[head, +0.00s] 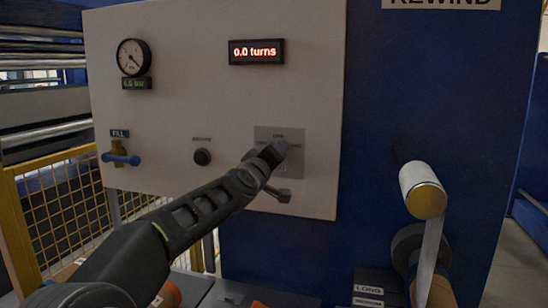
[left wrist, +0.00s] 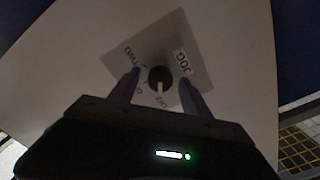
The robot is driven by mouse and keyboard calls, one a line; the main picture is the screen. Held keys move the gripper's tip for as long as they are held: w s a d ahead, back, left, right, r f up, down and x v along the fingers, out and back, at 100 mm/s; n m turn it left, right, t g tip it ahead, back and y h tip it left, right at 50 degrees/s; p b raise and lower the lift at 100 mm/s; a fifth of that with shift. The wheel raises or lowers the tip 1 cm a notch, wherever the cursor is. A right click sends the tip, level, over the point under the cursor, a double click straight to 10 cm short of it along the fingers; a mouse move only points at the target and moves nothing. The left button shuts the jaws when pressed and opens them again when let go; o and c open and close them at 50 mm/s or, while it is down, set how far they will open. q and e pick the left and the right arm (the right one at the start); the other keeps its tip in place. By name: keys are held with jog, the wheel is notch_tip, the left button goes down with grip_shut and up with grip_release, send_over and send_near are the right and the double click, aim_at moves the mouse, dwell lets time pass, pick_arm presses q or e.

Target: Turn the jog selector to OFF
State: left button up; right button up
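The jog selector's pale square plate (head: 300,168) is on the white panel in the head view. In the left wrist view the plate (left wrist: 177,35) looks turned, with the word JOG at its right corner. The round dark knob (left wrist: 160,78) has a white mark on its lower half, pointing down towards a label that seems to read OFF. My left gripper (left wrist: 160,86) is open, with one finger on each side of the knob and visible gaps. In the head view my left gripper (head: 279,152) hides the knob. My right gripper is not in view.
The panel (head: 190,90) also bears a pressure gauge (head: 133,57), a display (head: 256,51) reading 0.0 turns, a black button (head: 202,157) and a blue-handled fill valve (head: 121,158). A roller (head: 422,190) juts out at the right. A yellow mesh guard (head: 65,205) stands at the left.

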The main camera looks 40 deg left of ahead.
pick_arm(q)
jog(key=shift+s, duration=0.15)
jog(key=v, duration=0.7)
jog(key=shift+s+d, duration=0.15)
jog(key=shift+s, duration=0.15)
